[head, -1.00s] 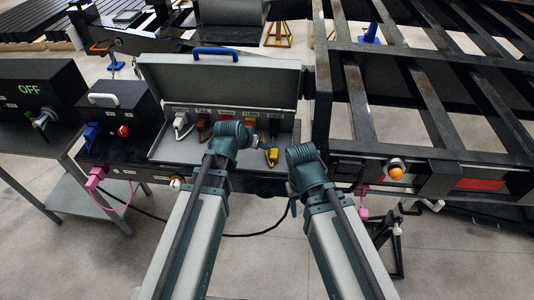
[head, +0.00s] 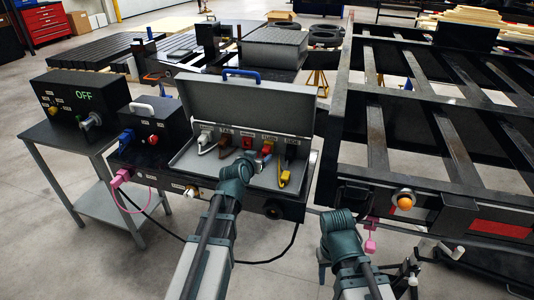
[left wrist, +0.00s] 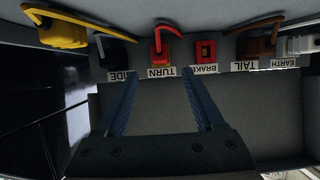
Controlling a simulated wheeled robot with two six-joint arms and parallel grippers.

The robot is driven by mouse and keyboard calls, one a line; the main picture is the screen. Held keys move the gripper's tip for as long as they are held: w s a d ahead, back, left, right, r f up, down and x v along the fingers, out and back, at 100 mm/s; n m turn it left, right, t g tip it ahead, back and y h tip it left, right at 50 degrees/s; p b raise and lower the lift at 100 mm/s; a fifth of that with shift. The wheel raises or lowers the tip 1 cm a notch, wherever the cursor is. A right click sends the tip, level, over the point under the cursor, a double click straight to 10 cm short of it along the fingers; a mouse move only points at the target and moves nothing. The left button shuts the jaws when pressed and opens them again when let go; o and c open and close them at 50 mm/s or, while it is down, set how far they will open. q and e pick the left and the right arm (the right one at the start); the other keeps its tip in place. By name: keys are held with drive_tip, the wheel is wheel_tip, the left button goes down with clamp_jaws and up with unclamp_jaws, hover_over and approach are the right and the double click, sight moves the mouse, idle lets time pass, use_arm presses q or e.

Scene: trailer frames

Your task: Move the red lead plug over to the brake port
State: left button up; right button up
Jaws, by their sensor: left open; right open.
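The red plug (left wrist: 160,50) with its red lead sits in the port labelled TURN; in the head view it shows in the box (head: 267,149). The brake port (left wrist: 205,50), labelled BRAKE, is a red socket beside it with no plug; it shows in the head view as well (head: 247,143). My left gripper (left wrist: 159,76) is open and empty, its fingertips spread before the TURN label and just short of the plug. In the head view its fingers (head: 263,162) are partly hidden by its wrist. My right gripper (head: 324,262) is open, low and right of the box.
A yellow plug (head: 285,179) lies loose below the SIDE port (left wrist: 116,54). A brown plug (left wrist: 260,45) is at TAIL and a white plug (head: 206,133) at EARTH. The box's grey lid (head: 250,105) stands open behind. The trailer frame (head: 400,180) is to the right.

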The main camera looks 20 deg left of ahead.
sight(265, 153)
use_arm(q)
drive_tip(key=shift+w, duration=0.1)
drive_tip(key=b+x, duration=0.3)
drive_tip(key=x, duration=0.6)
drive_tip(key=shift+b, duration=0.3)
drive_tip(key=shift+c, duration=0.3)
idle(0.4)
clamp_jaws()
drive_tip(key=shift+s, duration=0.25)
idle(1.2)
drive_tip(key=shift+s, duration=2.9)
